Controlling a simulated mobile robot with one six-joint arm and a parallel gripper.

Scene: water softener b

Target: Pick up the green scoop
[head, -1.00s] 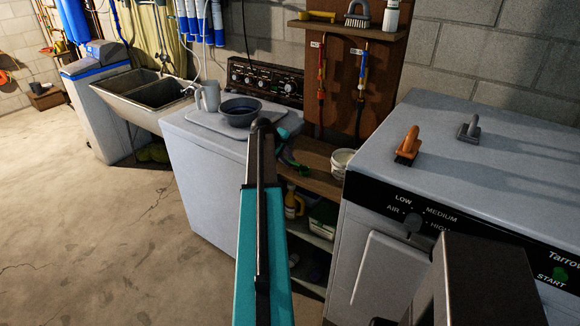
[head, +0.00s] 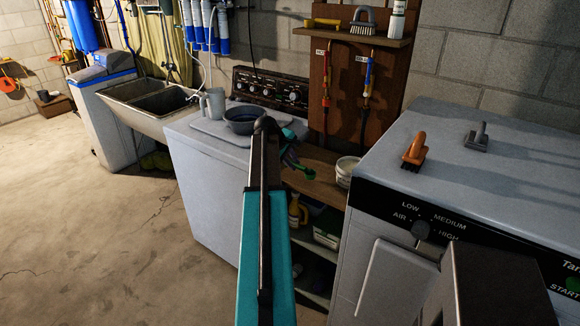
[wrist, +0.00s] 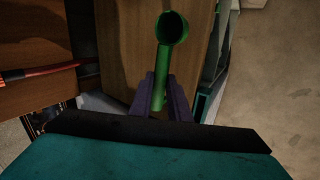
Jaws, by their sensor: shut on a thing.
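The green scoop (wrist: 171,30) shows in the wrist view, its round cup away from my gripper and its handle between the two dark fingers. My gripper (wrist: 161,92) is shut on that handle. In the head view the green scoop (head: 305,173) is partly visible beyond my teal arm, near the wooden shelf between the two white machines. My gripper (head: 290,157) is mostly hidden behind the arm there. In the wrist view the wooden surface lies beneath the scoop; I cannot tell whether they touch.
A wooden shelf (head: 322,188) holds a white tub (head: 346,171) close to the right machine (head: 470,190). A dark bowl (head: 241,119) and a grey mug (head: 214,103) stand on the left machine (head: 205,165). Open floor lies at the left.

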